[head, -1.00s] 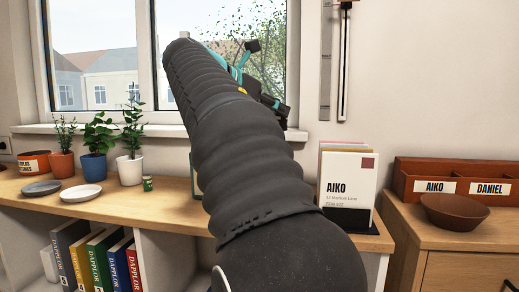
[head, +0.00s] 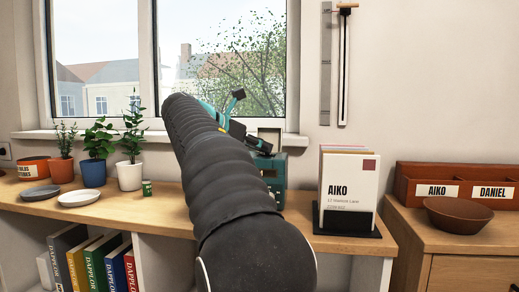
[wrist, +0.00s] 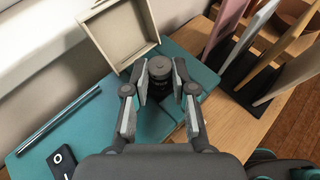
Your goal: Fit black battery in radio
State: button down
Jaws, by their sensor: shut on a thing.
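The teal radio (head: 271,172) stands on the wooden counter under the window, partly hidden behind my arm in the head view. Its pale lid (head: 270,139) stands open; in the wrist view the lid (wrist: 117,32) is at the top, beyond the teal casing (wrist: 88,122). My gripper (wrist: 160,88) is shut on the black battery (wrist: 159,68), a dark cylinder between the fingers, over the radio's top. The compartment is mostly hidden by the fingers and battery, so I cannot tell whether the battery is inside it. The head view largely hides the gripper behind my arm.
A letter holder (head: 348,190) with upright envelopes stands right of the radio, close to it in the wrist view (wrist: 262,45). A small green cylinder (head: 147,188), plates (head: 81,197) and potted plants (head: 130,175) are on the left. A brown bowl (head: 458,213) is at right.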

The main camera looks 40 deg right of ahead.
jog(key=shift+f, duration=0.25)
jog(key=c, duration=0.9)
grip_release()
jog(key=shift+c, duration=0.2)
jog(key=shift+r, duration=0.35)
jog(key=p+v, duration=0.2)
jog(key=v, duration=1)
